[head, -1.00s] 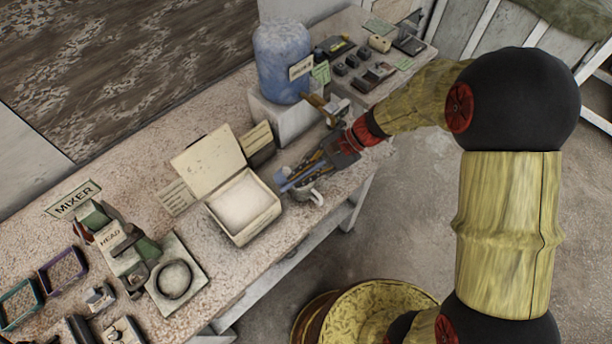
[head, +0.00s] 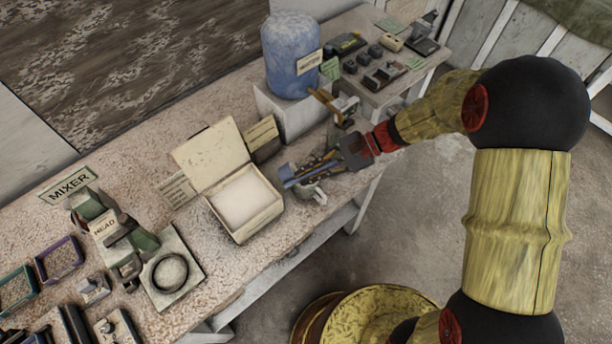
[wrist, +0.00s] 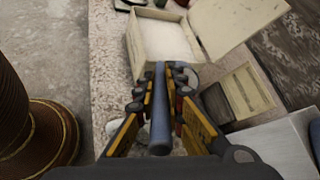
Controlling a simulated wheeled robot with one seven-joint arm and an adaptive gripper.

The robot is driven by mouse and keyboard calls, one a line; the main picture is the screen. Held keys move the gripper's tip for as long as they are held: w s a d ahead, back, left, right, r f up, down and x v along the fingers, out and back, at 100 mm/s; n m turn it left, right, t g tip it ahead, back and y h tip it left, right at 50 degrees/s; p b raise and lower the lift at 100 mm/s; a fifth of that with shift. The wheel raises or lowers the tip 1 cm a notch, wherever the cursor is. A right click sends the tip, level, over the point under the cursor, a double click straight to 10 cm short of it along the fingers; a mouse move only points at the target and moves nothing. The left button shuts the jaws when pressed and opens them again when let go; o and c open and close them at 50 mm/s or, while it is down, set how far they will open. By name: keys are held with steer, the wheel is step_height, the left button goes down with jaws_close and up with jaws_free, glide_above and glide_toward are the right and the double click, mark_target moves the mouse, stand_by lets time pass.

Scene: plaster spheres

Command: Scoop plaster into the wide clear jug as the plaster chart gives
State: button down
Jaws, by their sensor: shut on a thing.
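My gripper (head: 312,172) is shut on a blue-grey scoop, held just right of the plaster box. In the wrist view the scoop's handle (wrist: 160,112) runs between the fingers and points toward the box. The plaster box (head: 236,234) is open, its lid tilted back, with white plaster (head: 245,200) inside; it also shows in the wrist view (wrist: 136,52). A small pale mug-like vessel (head: 318,196) stands under and beside the fingers, partly hidden. I cannot make out a wide clear jug. Several small cards stand near the box, too small to read.
A big blue container (head: 290,62) stands on a white block (head: 290,112) behind my gripper. A mixer (head: 112,235) and a ring on a plate (head: 170,272) are at left. Small tools lie at the far right. The bench's front edge is close to the mug-like vessel.

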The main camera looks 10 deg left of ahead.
steer(key=shift+w+d+f+y+b, duration=0.1)
steer(key=shift+d+f+y+b, duration=0.15)
steer(key=shift+y+b, duration=0.3)
steer(key=shift+d+r+g+y, duration=0.1)
steer(key=shift+g+y, duration=0.15)
steer(key=shift+g, duration=0.05)
steer(key=shift+b, duration=0.3)
steer(key=shift+w+d+f+y+b, duration=0.15)
steer(key=shift+f+y+b, duration=0.15)
steer(key=shift+y, duration=0.2)
steer(key=shift+d+g+y+b, duration=0.15)
steer(key=shift+g+y+b, duration=0.15)
steer(key=shift+y, duration=0.1)
